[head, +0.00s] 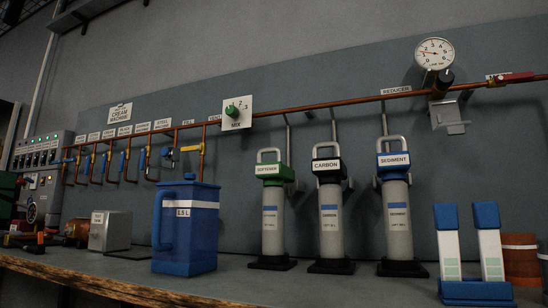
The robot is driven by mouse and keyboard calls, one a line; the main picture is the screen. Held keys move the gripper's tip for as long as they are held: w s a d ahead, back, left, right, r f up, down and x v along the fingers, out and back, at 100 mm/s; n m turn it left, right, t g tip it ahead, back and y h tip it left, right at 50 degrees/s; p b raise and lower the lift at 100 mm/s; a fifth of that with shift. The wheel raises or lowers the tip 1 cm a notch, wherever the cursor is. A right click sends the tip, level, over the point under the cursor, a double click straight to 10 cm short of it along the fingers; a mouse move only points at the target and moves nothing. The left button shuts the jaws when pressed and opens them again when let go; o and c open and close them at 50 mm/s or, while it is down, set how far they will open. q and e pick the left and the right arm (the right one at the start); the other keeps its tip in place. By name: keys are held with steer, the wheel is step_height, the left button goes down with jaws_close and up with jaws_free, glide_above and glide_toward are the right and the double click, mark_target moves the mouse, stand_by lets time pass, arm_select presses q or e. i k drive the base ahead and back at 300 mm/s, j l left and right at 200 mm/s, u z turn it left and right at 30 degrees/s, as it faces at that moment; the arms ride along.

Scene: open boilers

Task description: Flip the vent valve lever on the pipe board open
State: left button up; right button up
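The pipe board is a grey wall panel (330,160) with a long copper pipe (330,105) across it. At its left part several labelled branches hang down, most with blue levers (122,163). A yellow lever (190,148) points left, across a vertical branch under a small label (214,118) that seems to read VENT; the print is too small to be sure. A red lever (514,77) lies along the pipe at the far right, beside a partly hidden label. Neither gripper is in view.
A blue jug (186,227) stands on the bench below the yellow lever. Three filter canisters, green-topped softener (270,215), black-topped carbon (329,215) and blue-topped sediment (397,215), stand to its right. A metal box (110,231) stands left. A gauge (434,53) sits upper right.

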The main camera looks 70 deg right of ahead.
mark_target(194, 148)
steer(key=z, duration=0.4)
steer(key=i+l+z, duration=0.1)
steer(key=z, duration=0.35)
steer(key=l+z, duration=0.1)
steer(key=z, duration=0.3)
steer(key=i+z, duration=0.1)
steer(key=z, duration=0.35)
steer(key=j, duration=0.6)
steer(key=i+j+z, duration=0.1)
steer(key=j, duration=0.55)
